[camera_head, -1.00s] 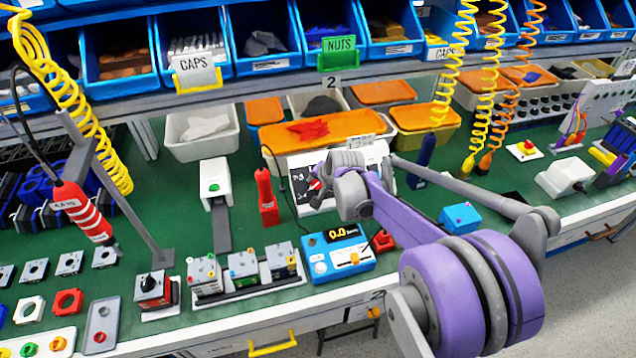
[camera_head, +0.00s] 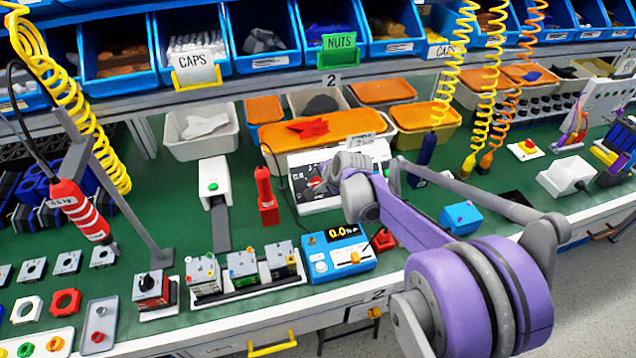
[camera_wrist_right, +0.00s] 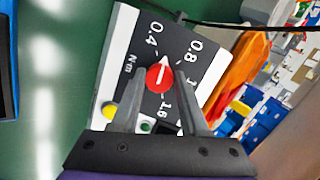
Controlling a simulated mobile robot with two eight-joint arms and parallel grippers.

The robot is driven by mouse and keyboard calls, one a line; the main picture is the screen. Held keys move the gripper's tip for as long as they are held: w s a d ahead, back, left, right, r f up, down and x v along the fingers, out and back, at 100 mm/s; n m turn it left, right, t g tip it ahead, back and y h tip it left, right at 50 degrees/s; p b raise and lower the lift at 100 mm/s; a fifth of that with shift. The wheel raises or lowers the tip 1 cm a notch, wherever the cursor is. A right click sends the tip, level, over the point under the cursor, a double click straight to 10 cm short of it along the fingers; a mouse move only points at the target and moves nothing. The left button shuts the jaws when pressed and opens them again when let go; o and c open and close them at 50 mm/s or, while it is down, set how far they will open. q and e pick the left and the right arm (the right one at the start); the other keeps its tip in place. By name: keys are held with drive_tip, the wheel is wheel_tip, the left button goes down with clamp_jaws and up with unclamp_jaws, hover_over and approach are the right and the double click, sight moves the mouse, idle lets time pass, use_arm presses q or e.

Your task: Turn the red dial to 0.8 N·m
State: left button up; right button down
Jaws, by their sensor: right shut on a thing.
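The torque panel is a dark plate with white edges (camera_wrist_right: 124,52) and printed numbers 0.4, 0.8 and 1.6. Its red dial (camera_wrist_right: 160,80) has a white pointer, which points up in the right wrist view, between the 0.4 and 0.8 marks. My right gripper (camera_wrist_right: 160,70) is shut on the dial, one grey finger on each side. In the head view the panel (camera_head: 308,200) stands on the green bench, and my right wrist hides part of it. My left gripper is not in view.
A blue meter with a display (camera_head: 335,252) sits in front of the panel. A red bottle (camera_head: 266,194) stands to its left. A light blue box (camera_head: 460,218) lies right of my forearm. Orange-lidded bins (camera_head: 320,128) are behind the panel.

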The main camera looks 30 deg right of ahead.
drive_tip(key=m+t+b, duration=0.1)
drive_tip(key=m, duration=0.5)
drive_tip(key=shift+m+b, duration=0.35)
drive_tip(key=shift+m, duration=0.05)
idle(0.4)
drive_tip(key=shift+c, duration=2.1)
unclamp_jaws()
drive_tip(key=shift+s, duration=0.1)
drive_tip(key=p+v, duration=0.1)
drive_tip(key=v, duration=0.9)
drive_tip(key=shift+s+r, duration=0.2)
drive_tip(key=shift+s, duration=0.1)
drive_tip(key=shift+d, duration=0.1)
